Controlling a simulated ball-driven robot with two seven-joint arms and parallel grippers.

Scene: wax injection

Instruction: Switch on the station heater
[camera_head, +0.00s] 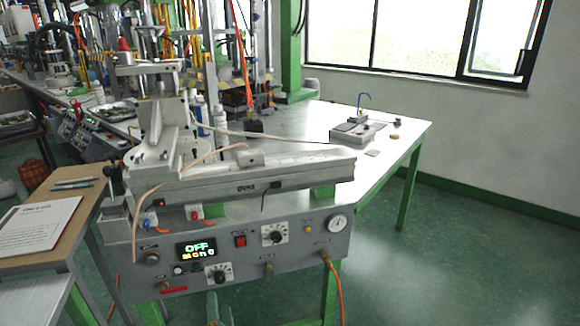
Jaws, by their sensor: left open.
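The wax station has a grey front panel (300,262) facing me. A lit display (197,249) on it reads OFF in green, with a smaller orange line below. A red switch (240,241) sits right of the display; its position is too small to read. One dial (275,235) is right of the switch and another dial (219,273) is below the display. A small grey-teal piece at the bottom edge, below the panel and apart from the switch, seems to be my left gripper (218,311), open and mostly cut off. My right gripper is not in view.
A round gauge (337,223) is at the panel's upper right, and an orange hose (336,285) hangs below it. The bench (395,155) behind holds a small device. Floor at right is free.

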